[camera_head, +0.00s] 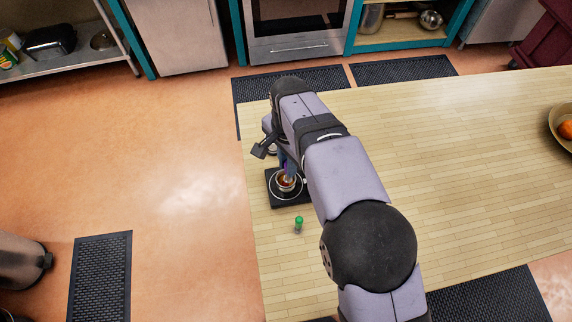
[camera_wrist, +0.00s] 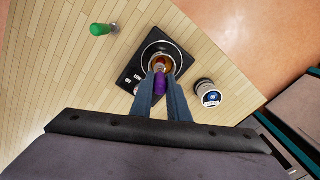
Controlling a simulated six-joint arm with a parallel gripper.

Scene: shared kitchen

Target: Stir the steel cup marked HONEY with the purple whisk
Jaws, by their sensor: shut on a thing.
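The steel cup (camera_head: 286,186) holds a reddish-brown content and stands on a black hotplate-like base (camera_head: 276,201) near the left edge of the wooden table. It also shows in the wrist view (camera_wrist: 148,48); no HONEY mark is readable. The purple whisk (camera_wrist: 160,84) is between my gripper's fingers (camera_wrist: 160,92), which are shut on its handle. In the head view my gripper (camera_head: 286,167) is just above the cup. The whisk's lower end points into the cup's opening; how deep it reaches and whether it touches the wall I cannot tell.
In the wrist view a jar with a blue-and-white label (camera_wrist: 208,93) stands beside the base near the table edge. A bowl with orange fruit (camera_head: 560,124) is far right. The table's middle is clear.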

